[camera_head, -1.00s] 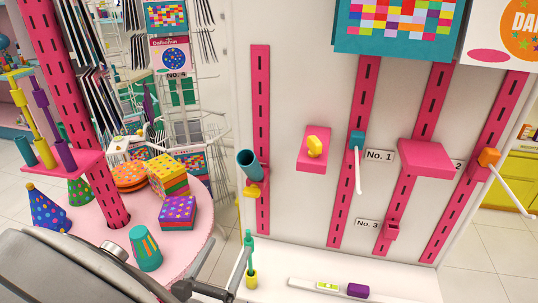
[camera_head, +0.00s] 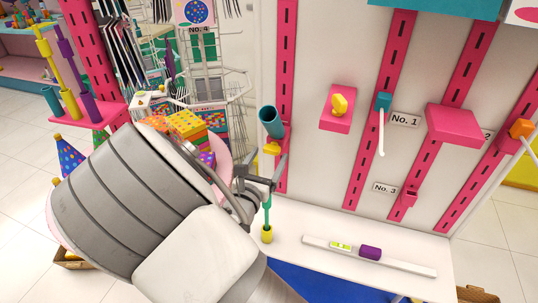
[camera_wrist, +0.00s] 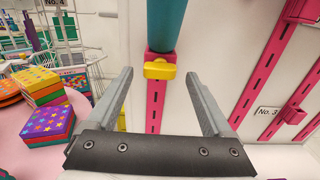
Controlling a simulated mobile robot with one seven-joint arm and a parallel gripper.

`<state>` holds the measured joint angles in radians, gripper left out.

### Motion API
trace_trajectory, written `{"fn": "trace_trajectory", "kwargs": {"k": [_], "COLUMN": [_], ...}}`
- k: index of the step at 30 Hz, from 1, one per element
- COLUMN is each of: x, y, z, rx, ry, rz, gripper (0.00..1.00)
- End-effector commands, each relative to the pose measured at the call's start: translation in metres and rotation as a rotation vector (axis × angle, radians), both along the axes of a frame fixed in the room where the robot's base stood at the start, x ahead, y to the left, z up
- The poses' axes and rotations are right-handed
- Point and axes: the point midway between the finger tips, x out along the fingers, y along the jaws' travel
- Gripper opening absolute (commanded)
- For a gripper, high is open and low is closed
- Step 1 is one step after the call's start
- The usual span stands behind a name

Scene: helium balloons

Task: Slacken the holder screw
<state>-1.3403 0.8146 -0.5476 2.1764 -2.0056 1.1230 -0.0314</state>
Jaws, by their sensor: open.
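The holder is a teal tube (camera_head: 270,122) on the leftmost pink slotted rail (camera_head: 286,60). Its yellow screw (camera_head: 272,148) sits just under the tube. In the wrist view the screw (camera_wrist: 160,70) shows as a yellow knob with a wider bar, centred between my fingertips, with the tube (camera_wrist: 166,22) above it. My gripper (camera_head: 262,165) is open and empty. Its fingers point toward the wall, one on each side of the screw in the wrist view. They look short of it; I see no contact.
A pink bracket with a yellow knob (camera_head: 339,104) and a teal hook (camera_head: 383,104) are to the right. A green-and-yellow stick (camera_head: 267,220) stands below my gripper. A white shelf (camera_head: 290,248) holds a level and a purple block. Boxes (camera_wrist: 45,125) lie left.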

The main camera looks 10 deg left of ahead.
Motion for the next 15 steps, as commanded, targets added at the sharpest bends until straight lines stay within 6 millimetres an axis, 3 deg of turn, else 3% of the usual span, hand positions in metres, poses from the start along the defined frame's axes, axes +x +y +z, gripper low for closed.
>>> {"fn": "trace_trajectory", "kwargs": {"k": [4,13,15], "x": [0.0103,0.0121,0.012], "y": [-0.0017,-0.0018,-0.0018], "z": [0.0004,0.0003,0.0003], "rx": [0.0,0.0,0.0], "ry": [-0.001,0.0,-0.001], "rz": [0.0,0.0,0.0], "gripper": [0.85,0.85,0.72]}}
